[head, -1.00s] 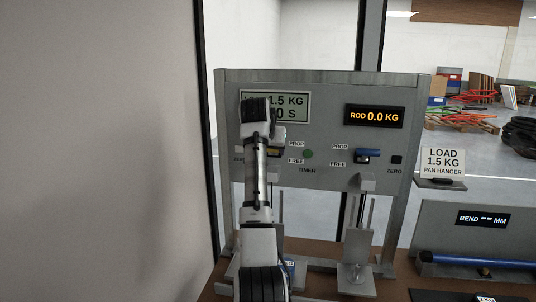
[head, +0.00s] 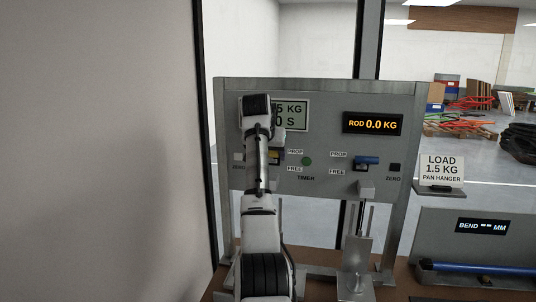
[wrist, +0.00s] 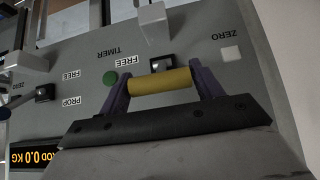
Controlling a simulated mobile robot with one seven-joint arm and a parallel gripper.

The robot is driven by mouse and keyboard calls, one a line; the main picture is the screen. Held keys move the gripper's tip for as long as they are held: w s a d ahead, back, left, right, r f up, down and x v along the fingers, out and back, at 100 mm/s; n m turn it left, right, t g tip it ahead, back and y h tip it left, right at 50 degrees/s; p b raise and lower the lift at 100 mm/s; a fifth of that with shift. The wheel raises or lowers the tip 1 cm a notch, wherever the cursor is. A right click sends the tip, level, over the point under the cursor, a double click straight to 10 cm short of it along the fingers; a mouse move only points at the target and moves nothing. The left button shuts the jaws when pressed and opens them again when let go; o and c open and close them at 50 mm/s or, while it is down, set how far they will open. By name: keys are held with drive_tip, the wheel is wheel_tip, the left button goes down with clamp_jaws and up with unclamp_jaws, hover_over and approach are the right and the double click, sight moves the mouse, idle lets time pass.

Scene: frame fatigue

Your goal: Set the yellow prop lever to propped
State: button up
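The yellow prop lever (wrist: 160,82) shows in the wrist view, which is upside down, as a yellow bar in front of its dark mount. A small part of it shows in the head view (head: 275,157), mostly behind my arm, between the PROP and FREE labels. My gripper (wrist: 160,80) is at the lever, its purple fingers spread wide, one near each end of the bar. Whether the fingers touch the bar is unclear. The FREE label (wrist: 127,61) is visible in the wrist view; the PROP label (head: 295,152) shows in the head view.
A blue lever (head: 367,160) sits to the right on the same grey panel (head: 330,95). A green timer button (head: 307,161) is between them. Below is a pan hanger post (head: 357,250). A grey wall stands close on the left.

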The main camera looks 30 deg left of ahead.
drive_tip(key=shift+o, duration=1.3)
drive_tip(key=b+v, duration=0.4)
drive_tip(key=v, duration=0.9)
drive_tip(key=shift+s+r, duration=0.25)
drive_tip(key=shift+r, duration=0.1)
drive_tip(key=shift+f, duration=0.1)
